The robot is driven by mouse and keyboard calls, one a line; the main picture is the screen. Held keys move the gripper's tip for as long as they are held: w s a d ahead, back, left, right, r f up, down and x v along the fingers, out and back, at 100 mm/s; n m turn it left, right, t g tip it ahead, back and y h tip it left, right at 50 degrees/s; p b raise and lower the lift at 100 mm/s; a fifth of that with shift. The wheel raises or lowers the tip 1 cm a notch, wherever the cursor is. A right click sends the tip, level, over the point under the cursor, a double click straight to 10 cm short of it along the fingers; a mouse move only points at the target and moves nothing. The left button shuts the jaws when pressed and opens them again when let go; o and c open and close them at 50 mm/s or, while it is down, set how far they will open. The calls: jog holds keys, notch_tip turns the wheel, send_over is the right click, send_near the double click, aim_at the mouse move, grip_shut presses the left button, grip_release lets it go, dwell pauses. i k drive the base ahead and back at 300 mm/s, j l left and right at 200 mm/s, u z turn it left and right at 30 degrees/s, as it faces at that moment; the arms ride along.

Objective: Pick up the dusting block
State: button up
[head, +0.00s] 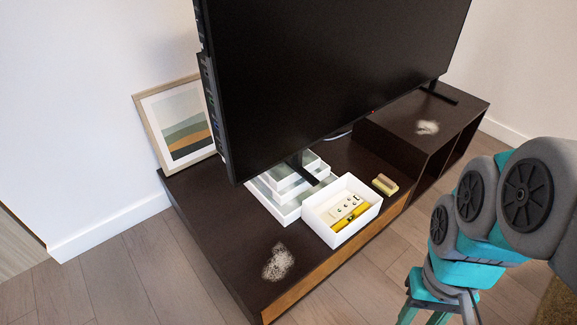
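The dusting block (385,184), a small tan and yellowish block with a darker top, lies on the dark TV stand (220,231) near its front edge. It is just right of a white box and apart from it. My gripper (436,312) hangs at the bottom right of the head view, in front of the stand and apart from the block. Its teal finger parts run down to the picture's bottom edge, so the tips are cut off and I cannot tell how far apart they are. I see nothing held in the visible part.
The white box (357,226) holds a yellow item and a pale strip. White stacked trays (268,200) stand behind it, under the large television (330,70). White dust patches lie on the stand (278,262) and its raised right part (427,127). A framed picture (178,125) leans left.

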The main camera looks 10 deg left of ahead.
aim_at(385, 185)
jog(key=i+l+u, duration=0.3)
jog(key=i+l, duration=0.15)
jog(key=l, duration=0.25)
jog(key=i+l+u, duration=0.2)
jog(key=l, duration=0.15)
